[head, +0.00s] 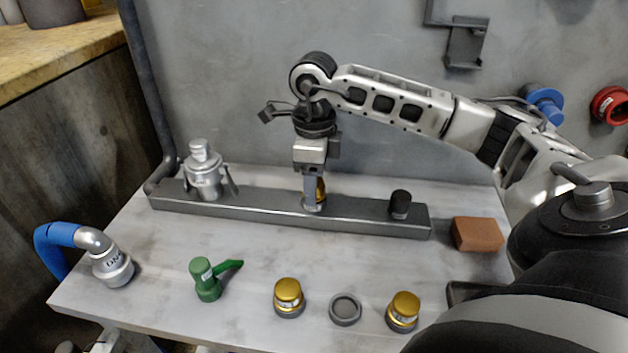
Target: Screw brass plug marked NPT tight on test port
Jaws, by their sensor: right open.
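My right gripper (313,195) points down over the middle of a grey metal bar (365,222) on the table. My left gripper is not in view.
On the bar stand a silver fitting (204,172) and a black cap (400,203). In front are a green-handled valve (207,281) and a grey ring-shaped cap (345,309). A blue hose coupling (112,265) lies left, a brown block (477,234) right. A grey wall rises behind.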

